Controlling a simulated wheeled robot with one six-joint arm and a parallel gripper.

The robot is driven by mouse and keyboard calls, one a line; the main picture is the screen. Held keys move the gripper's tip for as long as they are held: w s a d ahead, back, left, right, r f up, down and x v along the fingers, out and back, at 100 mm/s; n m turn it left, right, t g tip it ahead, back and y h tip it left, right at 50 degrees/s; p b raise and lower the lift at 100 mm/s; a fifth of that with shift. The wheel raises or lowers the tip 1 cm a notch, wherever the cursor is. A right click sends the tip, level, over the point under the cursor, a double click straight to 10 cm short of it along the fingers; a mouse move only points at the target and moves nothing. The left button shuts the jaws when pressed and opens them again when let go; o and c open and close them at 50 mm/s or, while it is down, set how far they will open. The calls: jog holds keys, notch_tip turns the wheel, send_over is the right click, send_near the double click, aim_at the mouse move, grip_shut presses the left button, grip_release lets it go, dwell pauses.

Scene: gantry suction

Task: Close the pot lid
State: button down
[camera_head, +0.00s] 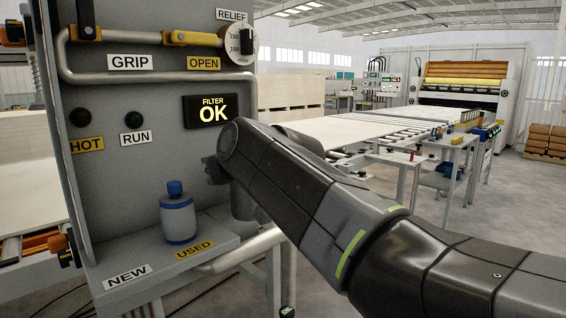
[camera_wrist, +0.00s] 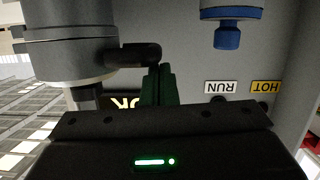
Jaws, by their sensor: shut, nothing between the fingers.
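The wrist view is upside down against the panel lettering. In it the pot (camera_wrist: 70,15) is a grey cylinder at the upper left, with a wider lid-like part (camera_wrist: 70,62) against it. I cannot tell whether that part is fully seated. A dark handle (camera_wrist: 132,55) sticks out from it to the right. My gripper (camera_wrist: 160,70) shows its dark green fingers together, with nothing between them, right beside the handle's end; whether they touch is unclear. In the head view my arm hides most of the pot (camera_head: 243,203) and the gripper.
A grey bottle (camera_head: 178,218) with a blue cap stands on the shelf (camera_head: 140,258) marked NEW and USED, left of my arm. The panel behind carries a lit FILTER OK display (camera_head: 211,111), lamps, a pipe and the GRIP and RELIEF controls. A conveyor (camera_head: 350,130) lies to the right.

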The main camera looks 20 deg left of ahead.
jog(key=s+d+r+p, duration=0.3)
jog(key=d+r, duration=0.3)
jog(key=d, duration=0.2)
jog(key=shift+s+d+r, duration=0.15)
jog(key=shift+s+d, duration=0.1)
jog(key=shift+s, duration=0.6)
jog(key=w+a+f+b, duration=0.3)
jog(key=a+f, duration=0.3)
jog(key=a, duration=0.2)
jog(key=shift+w+a+f, duration=0.2)
jog(key=shift+w+a, duration=0.05)
jog(key=shift+w, duration=0.6)
